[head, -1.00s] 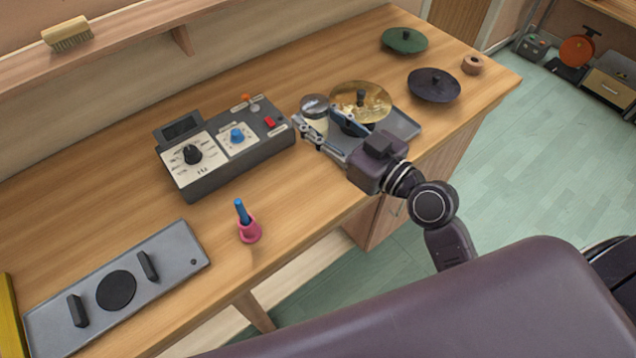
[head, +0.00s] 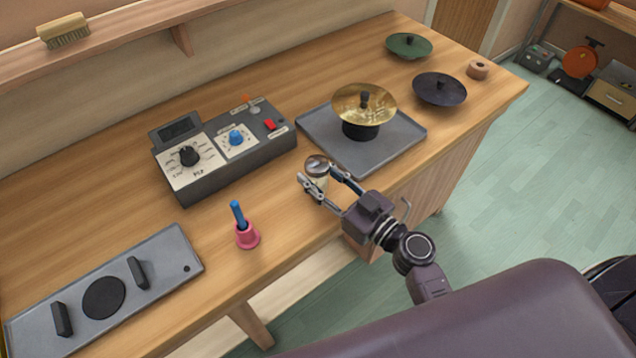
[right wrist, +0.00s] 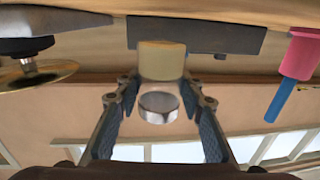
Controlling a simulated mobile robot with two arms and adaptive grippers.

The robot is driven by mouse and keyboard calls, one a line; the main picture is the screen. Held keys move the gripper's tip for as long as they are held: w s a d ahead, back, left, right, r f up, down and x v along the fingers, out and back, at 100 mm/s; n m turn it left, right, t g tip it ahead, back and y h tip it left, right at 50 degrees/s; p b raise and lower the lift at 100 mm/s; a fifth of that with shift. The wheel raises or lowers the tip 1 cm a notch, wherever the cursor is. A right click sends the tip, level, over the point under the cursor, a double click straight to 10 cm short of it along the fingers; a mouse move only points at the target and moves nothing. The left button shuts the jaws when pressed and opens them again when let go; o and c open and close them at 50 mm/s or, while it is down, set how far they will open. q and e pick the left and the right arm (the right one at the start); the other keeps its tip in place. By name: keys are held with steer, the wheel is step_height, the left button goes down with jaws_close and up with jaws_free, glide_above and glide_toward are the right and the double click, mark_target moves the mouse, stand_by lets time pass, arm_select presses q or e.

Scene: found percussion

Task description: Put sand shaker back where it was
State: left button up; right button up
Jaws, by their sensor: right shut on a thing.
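The sand shaker (head: 317,165) is a small jar with pale contents and a round metal lid. My right gripper (head: 319,178) is shut on it, one finger on each side. The shaker is near the front edge of the workbench, left of the grey tray, with its lid up. The right wrist view, which is upside down, shows the sand-coloured body (right wrist: 161,60) and the silver lid (right wrist: 159,106) between the fingers (right wrist: 160,88). I cannot tell how far its base is above the wood. My left gripper is not in view.
The grey tray (head: 400,150) holds a brass cymbal (head: 350,105) on a dark base. A control box (head: 200,180) stands behind left. A pink holder with a blue handle (head: 247,237) is left of the shaker. A grey plate (head: 160,250) lies farther left. Wood around the shaker is clear.

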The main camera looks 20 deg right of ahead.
steer(key=shift+f, duration=1.3)
steer(key=shift+f+b, duration=0.15)
steer(key=shift+b, duration=0.15)
steer(key=o, duration=1.3)
